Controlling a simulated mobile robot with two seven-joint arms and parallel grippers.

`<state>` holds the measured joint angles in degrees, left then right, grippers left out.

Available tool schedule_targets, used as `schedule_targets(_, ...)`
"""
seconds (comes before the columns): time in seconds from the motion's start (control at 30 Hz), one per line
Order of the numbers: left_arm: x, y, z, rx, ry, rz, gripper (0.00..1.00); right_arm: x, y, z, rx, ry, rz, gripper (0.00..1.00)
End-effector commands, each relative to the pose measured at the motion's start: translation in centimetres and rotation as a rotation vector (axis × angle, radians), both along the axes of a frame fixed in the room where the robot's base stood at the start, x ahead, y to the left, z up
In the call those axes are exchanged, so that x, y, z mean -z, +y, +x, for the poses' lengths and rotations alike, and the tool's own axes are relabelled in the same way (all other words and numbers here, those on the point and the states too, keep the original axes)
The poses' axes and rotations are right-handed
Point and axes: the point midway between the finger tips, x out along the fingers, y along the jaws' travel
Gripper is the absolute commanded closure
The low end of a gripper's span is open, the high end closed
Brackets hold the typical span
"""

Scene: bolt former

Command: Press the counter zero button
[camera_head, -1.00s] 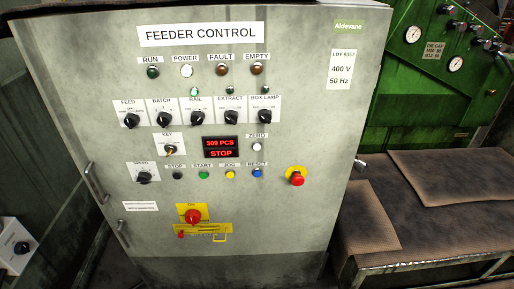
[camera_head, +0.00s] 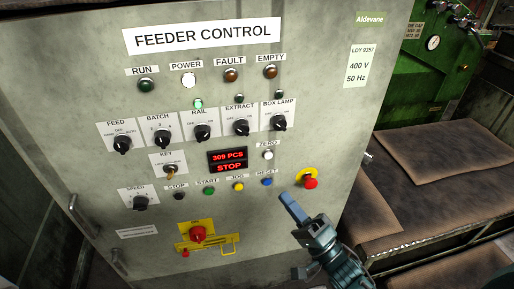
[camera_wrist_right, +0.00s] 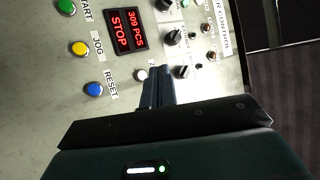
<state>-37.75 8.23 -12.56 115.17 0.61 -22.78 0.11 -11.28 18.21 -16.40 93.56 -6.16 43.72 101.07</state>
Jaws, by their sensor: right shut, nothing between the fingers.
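The counter zero button (camera_head: 268,155) is a small white round button under the ZERO label, right of the red display (camera_head: 228,161), which reads 309 PCS and STOP. My right gripper (camera_head: 284,197) is shut and empty. In the head view its tips appear below and slightly right of the zero button, just below the blue RESET button (camera_head: 267,182). In the right wrist view the zero button (camera_wrist_right: 142,74) shows right beside my fingertips (camera_wrist_right: 160,70); no contact can be made out. My left gripper is out of view.
The grey feeder control cabinet (camera_head: 80,130) carries several knobs and lamps around the button. A red emergency stop (camera_head: 310,181) on a yellow ring sits right of RESET, near my right gripper. A brown-topped bench (camera_head: 440,205) stands at the right.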

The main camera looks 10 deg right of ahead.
Motion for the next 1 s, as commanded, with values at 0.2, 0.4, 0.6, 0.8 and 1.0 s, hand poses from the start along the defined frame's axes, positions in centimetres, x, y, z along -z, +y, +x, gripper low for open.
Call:
schedule_targets(0.2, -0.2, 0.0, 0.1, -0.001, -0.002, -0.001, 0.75, -1.2, -0.1, 0.0, -0.097, -0.016, 0.093, 1.00)
schedule_targets(0.4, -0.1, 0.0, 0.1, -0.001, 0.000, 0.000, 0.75, -1.2, -0.1, 0.0, -0.103, -0.017, 0.099, 1.00)
schedule_targets(0.6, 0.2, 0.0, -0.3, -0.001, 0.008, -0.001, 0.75, -1.2, -0.1, 0.1, -0.102, -0.017, 0.099, 1.00)
schedule_targets(0.8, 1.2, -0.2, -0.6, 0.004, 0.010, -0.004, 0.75, -1.0, -0.1, 1.8, -0.101, -0.020, 0.098, 1.00)
schedule_targets(1.0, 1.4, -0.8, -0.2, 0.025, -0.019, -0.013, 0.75, -0.9, 0.0, 4.7, -0.101, -0.020, 0.099, 1.00)
